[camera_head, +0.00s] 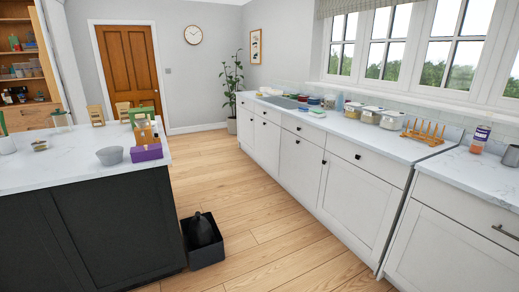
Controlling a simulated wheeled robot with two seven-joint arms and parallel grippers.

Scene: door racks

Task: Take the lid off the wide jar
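Several lidded jars stand in a row on the long white counter (345,128) along the right wall. A jar with a light lid (353,110) is the left one of three. A jar with a pale lid (371,115) stands in the middle. A wider-looking jar (392,120) stands at the right end of the row. I cannot tell for sure which is the wide jar. The lids appear to be on. Neither of my grippers is in view.
A wooden rack (424,133) and a labelled container (480,139) stand right of the jars. A dark island (85,230) with a white top carries boxes and a grey bowl (110,156). A black bin (203,245) stands beside it. The wood floor between is clear.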

